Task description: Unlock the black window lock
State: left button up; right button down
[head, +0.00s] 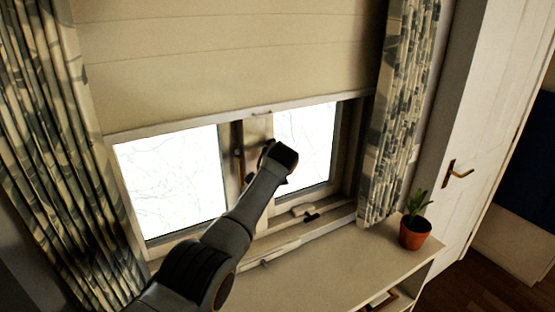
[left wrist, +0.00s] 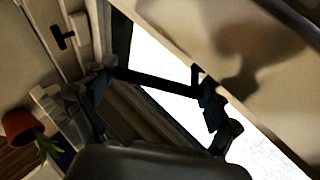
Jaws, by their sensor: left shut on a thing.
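The window (head: 225,180) has two bright panes and a middle post. My left gripper (head: 277,158) is at the middle post, by the edge of the right pane, and hides what is behind it in the head view. In the left wrist view, a black bar (left wrist: 155,81), which looks like the black window lock, spans between the fingers of my left gripper (left wrist: 158,100). The gripper is shut on it. The bar lies slightly tilted in that picture. Its exact angle on the frame cannot be told. My right gripper is not in view.
A small black catch (head: 311,217) sits on the lower frame; it also shows in the left wrist view (left wrist: 65,39). Blind (head: 230,55) above, curtains (head: 45,150) beside, potted plant (head: 415,232) on the sill cabinet.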

pick_arm(q)
jog(key=shift+r+g, duration=0.4)
jog(key=shift+s+d+g+h+b, duration=0.1)
jog(key=shift+s+g+h+b, duration=0.05)
jog(key=shift+g+h+b, duration=0.2)
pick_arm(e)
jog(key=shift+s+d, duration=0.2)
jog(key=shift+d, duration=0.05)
pick_arm(q)
jog(key=shift+r+n, duration=0.1)
jog(key=shift+n, duration=0.2)
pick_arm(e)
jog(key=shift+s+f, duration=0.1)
pick_arm(q)
jog(key=o, duration=1.4)
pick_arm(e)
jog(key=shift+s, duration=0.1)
